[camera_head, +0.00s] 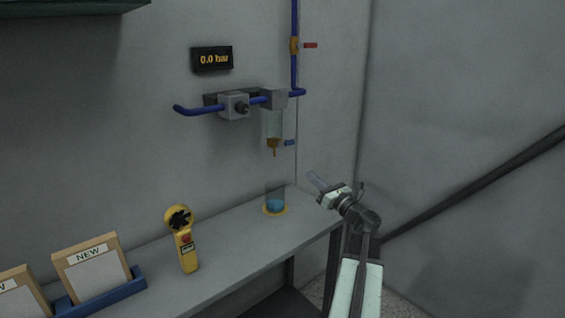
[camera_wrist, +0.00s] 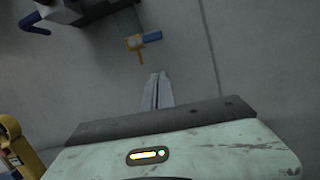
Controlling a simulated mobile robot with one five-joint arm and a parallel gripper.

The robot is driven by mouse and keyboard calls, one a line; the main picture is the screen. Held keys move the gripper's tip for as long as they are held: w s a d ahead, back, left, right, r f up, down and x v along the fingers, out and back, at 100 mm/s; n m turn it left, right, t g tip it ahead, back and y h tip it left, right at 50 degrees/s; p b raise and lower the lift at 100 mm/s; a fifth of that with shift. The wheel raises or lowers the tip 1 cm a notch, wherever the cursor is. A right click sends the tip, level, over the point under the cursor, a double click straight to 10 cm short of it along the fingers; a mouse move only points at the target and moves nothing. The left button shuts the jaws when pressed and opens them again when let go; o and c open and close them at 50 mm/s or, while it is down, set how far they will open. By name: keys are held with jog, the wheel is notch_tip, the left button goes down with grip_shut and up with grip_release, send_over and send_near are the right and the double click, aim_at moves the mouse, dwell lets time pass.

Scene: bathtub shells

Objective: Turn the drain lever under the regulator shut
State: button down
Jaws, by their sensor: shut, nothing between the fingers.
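The drain lever (camera_head: 289,143) is a small blue handle on the brass drain fitting (camera_head: 273,144) under the clear bowl (camera_head: 274,126) of the regulator (camera_head: 235,104). It points right, away from the fitting. In the wrist view the blue lever (camera_wrist: 152,37) and the brass drain (camera_wrist: 134,43) show ahead of the fingertips. My gripper (camera_head: 316,179) is right of the drain and lower in the head view. Its fingers (camera_wrist: 156,84) are together and empty, apart from the lever in the picture.
A cup with blue liquid (camera_head: 276,206) stands on the bench (camera_head: 225,243) below the drain. A yellow handheld meter (camera_head: 184,240) and boxes marked NEW (camera_head: 92,268) are further left. A red lever (camera_head: 310,45) is on the blue pipe above. A display (camera_head: 212,59) reads 0.0 bar.

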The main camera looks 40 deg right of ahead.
aim_at(286, 143)
jog(key=w+d+r+p, duration=0.1)
jog(key=w+r+p, duration=0.4)
jog(key=w, duration=0.5)
jog(key=shift+w+d+r+p, duration=0.2)
jog(key=shift+r+p, duration=0.15)
jog(key=shift+p, duration=0.35)
jog(key=shift+d+r+p, duration=0.35)
jog(key=shift+r+p, duration=0.3)
jog(key=shift+p, duration=0.05)
